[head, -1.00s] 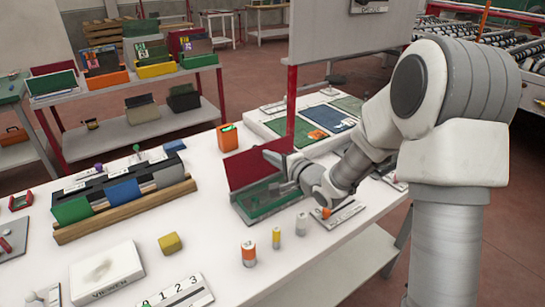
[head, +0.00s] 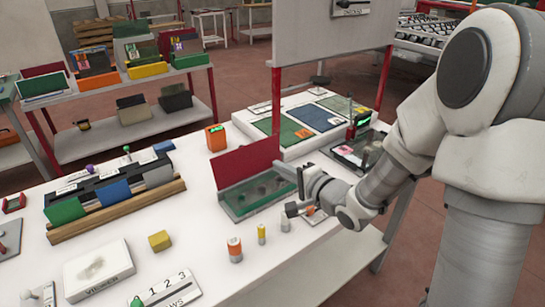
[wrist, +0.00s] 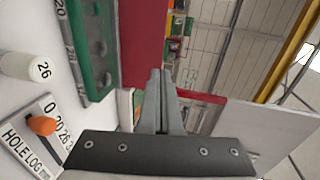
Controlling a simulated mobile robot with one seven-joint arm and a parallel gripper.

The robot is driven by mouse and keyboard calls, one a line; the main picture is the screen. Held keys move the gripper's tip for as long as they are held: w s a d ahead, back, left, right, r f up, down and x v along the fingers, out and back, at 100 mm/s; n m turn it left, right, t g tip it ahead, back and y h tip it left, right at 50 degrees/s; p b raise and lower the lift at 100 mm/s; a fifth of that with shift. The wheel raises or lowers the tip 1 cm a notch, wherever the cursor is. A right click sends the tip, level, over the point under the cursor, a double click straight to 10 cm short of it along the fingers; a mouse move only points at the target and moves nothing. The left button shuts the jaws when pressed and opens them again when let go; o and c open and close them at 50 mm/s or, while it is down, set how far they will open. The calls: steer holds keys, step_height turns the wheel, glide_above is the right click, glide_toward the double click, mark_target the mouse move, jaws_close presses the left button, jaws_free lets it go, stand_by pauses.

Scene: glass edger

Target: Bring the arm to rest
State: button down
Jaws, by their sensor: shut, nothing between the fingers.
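My gripper (head: 301,180) is over the right part of the white table, just right of the green tray with the upright red panel (head: 247,162). In the wrist view my gripper (wrist: 160,72) has its two fingers together with nothing between them. The green tray (head: 258,203) lies on the table, and its edge also shows in the wrist view (wrist: 88,45). My forearm reaches in from the right side of the head view.
A white cylinder (head: 285,219), a yellow one (head: 261,233) and an orange-white one (head: 235,249) stand in front of the tray. A hole log board (wrist: 40,130) with an orange peg is close by. A white upright board (head: 335,85) stands behind.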

steer(key=s+d+r+n+g+h+p, duration=0.25)
steer(key=s+d+r+n+h, duration=0.25)
steer(key=s+d+r+h, duration=0.45)
steer(key=s+r+n+g+p, duration=0.2)
steer(key=s+r+n+g, duration=0.2)
steer(key=s, duration=1.3)
steer(key=shift+s+n+g+y+p, duration=0.35)
steer(key=shift+n+g, duration=0.1)
steer(key=shift+n, duration=0.65)
steer(key=shift+d, duration=0.1)
